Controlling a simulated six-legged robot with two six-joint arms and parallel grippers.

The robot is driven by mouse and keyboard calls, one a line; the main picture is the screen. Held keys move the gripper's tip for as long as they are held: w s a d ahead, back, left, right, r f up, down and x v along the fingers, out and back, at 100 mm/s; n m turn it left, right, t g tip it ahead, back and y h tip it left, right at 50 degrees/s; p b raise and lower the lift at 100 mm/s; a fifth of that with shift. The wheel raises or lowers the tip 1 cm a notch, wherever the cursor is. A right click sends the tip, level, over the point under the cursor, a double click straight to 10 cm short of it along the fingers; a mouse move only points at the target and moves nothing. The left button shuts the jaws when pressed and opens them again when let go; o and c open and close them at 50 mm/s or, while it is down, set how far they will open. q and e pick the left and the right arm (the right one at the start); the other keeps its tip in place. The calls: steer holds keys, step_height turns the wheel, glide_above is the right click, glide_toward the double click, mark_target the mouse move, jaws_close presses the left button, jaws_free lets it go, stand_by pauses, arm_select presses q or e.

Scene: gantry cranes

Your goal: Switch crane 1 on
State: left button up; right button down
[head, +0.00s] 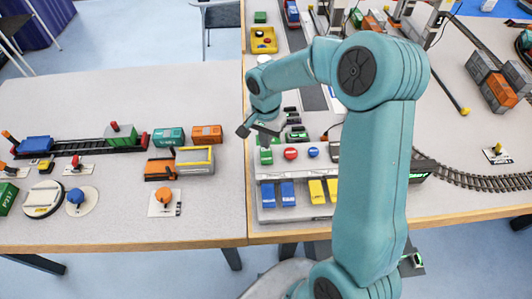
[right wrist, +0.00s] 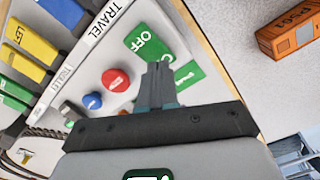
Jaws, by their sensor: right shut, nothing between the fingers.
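The crane control console (head: 262,213) stands at the near left edge of the right table. Its green switch (head: 265,156) shows at the upper left of the console. In the right wrist view the green switch (right wrist: 148,42) reads "OFF" on one part, and a green part with a "1" lies beyond my fingers. My right gripper (head: 262,134) is shut and empty, just behind the switch in the head view. In the right wrist view its fingertips (right wrist: 158,68) overlap the switch and hide its middle; I cannot tell whether they touch. My left gripper is not in view.
A red button (right wrist: 115,80) and a blue button (right wrist: 92,101) sit beside the switch. Blue paddles (head: 288,194) and yellow paddles (head: 317,192) line the console front. An orange container (head: 207,134) stands on the left table. Gantry cranes and tracks fill the right table.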

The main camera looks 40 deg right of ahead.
step_height(320, 180, up, 5)
steer(key=p, duration=0.2)
steer(key=shift+p, duration=0.4)
steer(key=shift+s, duration=0.1)
